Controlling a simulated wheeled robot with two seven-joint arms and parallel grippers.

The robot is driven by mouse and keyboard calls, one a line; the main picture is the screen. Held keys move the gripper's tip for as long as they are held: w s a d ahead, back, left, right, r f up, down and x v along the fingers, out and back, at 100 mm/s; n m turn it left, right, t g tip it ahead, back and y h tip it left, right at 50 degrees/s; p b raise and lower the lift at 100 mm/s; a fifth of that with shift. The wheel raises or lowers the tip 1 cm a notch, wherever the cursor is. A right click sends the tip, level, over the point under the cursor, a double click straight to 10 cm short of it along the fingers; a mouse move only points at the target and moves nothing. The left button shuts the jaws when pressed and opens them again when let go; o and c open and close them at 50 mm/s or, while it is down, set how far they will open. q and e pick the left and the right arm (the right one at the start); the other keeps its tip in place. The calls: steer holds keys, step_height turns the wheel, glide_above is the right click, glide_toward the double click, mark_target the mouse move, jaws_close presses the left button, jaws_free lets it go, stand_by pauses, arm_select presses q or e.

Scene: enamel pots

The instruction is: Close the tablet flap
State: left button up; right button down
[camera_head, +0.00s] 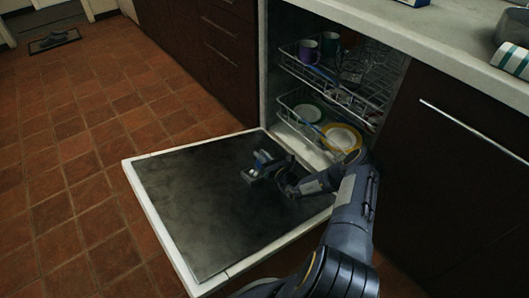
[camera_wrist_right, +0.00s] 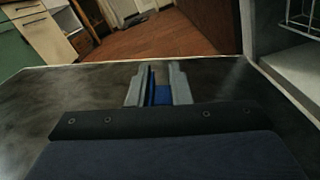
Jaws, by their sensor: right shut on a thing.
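The dishwasher door (camera_head: 190,215) hangs open and flat, its dark inner face up inside a white rim. My right gripper (camera_head: 259,168) is low over this inner face, towards the machine side. In the right wrist view its grey fingers (camera_wrist_right: 159,88) are shut on a small blue thing (camera_wrist_right: 162,96). I cannot tell if this is the tablet flap or a part of its holder. The gripper hides most of that spot, so the flap's position is unclear. My left gripper is not in view.
The lower rack (camera_head: 300,100) holds plates and the upper rack (camera_head: 290,62) holds cups, both inside the dishwasher. Dark cabinets (camera_head: 460,170) and a pale counter (camera_head: 440,45) flank it. The tiled floor (camera_head: 70,190) left of the door is clear.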

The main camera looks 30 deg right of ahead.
steer(key=shift+s+a+r+n+p, duration=0.15)
steer(key=shift+a+n+p, duration=0.15)
steer(key=shift+n+p, duration=0.3)
steer(key=shift+w+a+r+n+p, duration=0.1)
steer(key=shift+a+n+p, duration=0.2)
steer(key=shift+n, duration=0.4)
steer(key=c, duration=1.4)
jaws_free()
steer(key=shift+s, duration=0.15)
steer(key=s+p, duration=0.2)
steer(key=s, duration=0.5)
steer(key=shift+s+d+p, duration=0.3)
steer(key=shift+d, duration=0.05)
